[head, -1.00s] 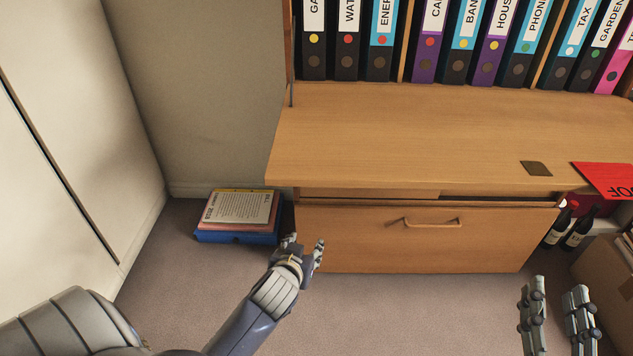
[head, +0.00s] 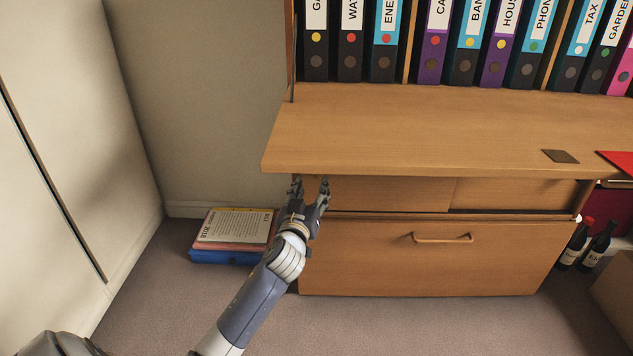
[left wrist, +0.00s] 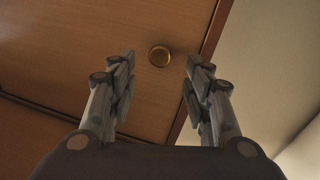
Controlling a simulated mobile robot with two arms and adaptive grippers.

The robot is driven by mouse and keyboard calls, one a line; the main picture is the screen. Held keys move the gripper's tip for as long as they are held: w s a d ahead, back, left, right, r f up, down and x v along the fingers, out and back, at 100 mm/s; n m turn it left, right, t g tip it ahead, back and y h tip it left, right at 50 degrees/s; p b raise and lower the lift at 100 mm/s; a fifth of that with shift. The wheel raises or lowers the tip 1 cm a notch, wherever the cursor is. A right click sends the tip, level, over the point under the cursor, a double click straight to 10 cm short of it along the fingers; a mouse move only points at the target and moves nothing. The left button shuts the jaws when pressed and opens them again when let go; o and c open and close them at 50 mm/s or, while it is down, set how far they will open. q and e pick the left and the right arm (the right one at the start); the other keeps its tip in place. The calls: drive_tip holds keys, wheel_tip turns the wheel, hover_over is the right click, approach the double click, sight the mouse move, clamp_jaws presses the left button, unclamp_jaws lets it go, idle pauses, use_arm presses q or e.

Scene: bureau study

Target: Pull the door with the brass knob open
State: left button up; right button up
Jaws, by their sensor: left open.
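The small round brass knob (left wrist: 160,56) shows in the left wrist view, on a brown wooden door (left wrist: 125,70). It sits between and beyond my two fingers, apart from both. In the head view the door (head: 385,193) is the left panel under the desk top, and it looks closed. The knob cannot be made out there. My left gripper (head: 310,187) is open and empty, in front of the door's left end just below the desk top's edge. It also shows in the left wrist view (left wrist: 158,75). My right gripper is out of view.
The desk top (head: 390,125) overhangs the door, with several binders above. A drawer (head: 430,255) with a bar handle lies below. Papers on a blue box (head: 225,256) stand on the floor at left. Bottles (head: 592,248) stand at right. Carpet in front is clear.

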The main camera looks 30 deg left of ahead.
sight(316, 177)
use_arm(q)
drive_tip(key=b+x, duration=0.1)
drive_tip(key=x, duration=0.5)
drive_tip(key=shift+w+a+b, duration=0.15)
drive_tip(key=shift+w+b, duration=0.05)
drive_tip(key=shift+b, duration=0.2)
clamp_jaws()
